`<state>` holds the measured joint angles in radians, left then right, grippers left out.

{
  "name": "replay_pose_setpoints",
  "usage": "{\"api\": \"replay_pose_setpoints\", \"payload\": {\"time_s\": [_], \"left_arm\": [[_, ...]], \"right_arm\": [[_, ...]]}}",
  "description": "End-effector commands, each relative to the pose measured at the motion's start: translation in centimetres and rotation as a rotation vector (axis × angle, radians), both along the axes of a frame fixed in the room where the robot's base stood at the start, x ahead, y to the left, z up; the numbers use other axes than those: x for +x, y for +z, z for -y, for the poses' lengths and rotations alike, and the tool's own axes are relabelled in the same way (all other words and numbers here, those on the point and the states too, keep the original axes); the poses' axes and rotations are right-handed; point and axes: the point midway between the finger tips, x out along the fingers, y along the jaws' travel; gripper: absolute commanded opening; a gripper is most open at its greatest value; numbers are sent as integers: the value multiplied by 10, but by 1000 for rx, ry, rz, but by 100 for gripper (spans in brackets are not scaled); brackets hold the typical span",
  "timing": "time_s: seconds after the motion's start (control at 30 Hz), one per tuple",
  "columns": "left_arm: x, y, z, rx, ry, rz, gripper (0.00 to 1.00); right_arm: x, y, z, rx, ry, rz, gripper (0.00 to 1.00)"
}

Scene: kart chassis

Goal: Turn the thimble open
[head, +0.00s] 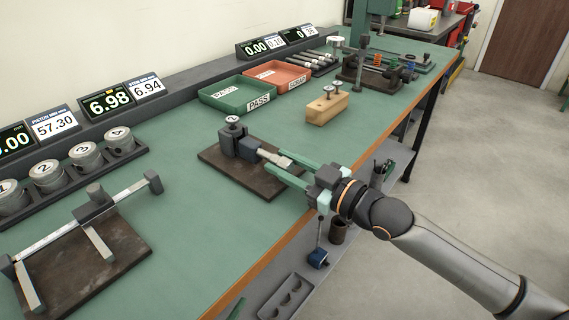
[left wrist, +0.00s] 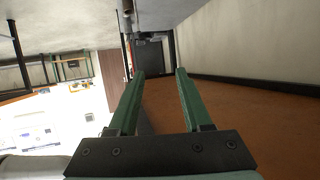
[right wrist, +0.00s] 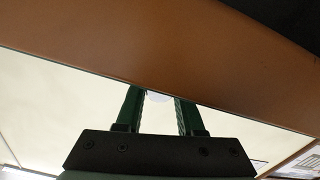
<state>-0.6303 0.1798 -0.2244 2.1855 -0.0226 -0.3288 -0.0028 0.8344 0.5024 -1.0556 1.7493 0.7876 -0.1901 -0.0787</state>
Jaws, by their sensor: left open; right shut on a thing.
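A micrometer (head: 249,147) with a dark grey body stands on a dark brown plate (head: 225,172) on the bench. Its silver thimble (head: 276,157) points right, toward my right gripper. A small part with a round, marked top (head: 232,120) stands upright at its left end. My right gripper (head: 282,165) is shut on the thimble, its green fingers partly hiding the thimble's end. In the right wrist view a pale round end (right wrist: 158,96) shows between the fingers. My left gripper (left wrist: 159,74) is open and empty, seen only in the left wrist view.
A wooden block (head: 328,108) with two upright pieces, a green tray (head: 222,107) and a red tray (head: 300,70) lie behind. Several numbered pistons (head: 84,156) and a caliper gauge (head: 95,206) are at left. A display (head: 107,102) reads 6.98. The bench's front edge is near my right gripper.

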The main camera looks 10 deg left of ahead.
Motion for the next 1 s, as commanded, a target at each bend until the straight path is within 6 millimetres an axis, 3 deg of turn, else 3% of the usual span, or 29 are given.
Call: {"api": "replay_pose_setpoints", "payload": {"time_s": [0.5,0.87,0.9,1.0], "left_arm": [[-18,-33,0,3,8,-147,50],[-20,-37,0,1,8,-158,50],[-20,-37,0,1,8,-158,50],[-20,-36,1,1,8,-156,50]], "right_arm": [[0,-1,0,-99,-1,146,0],[0,-1,0,-100,-1,147,0],[0,-1,0,-100,-1,147,40],[0,-1,0,-99,-1,146,52]]}}
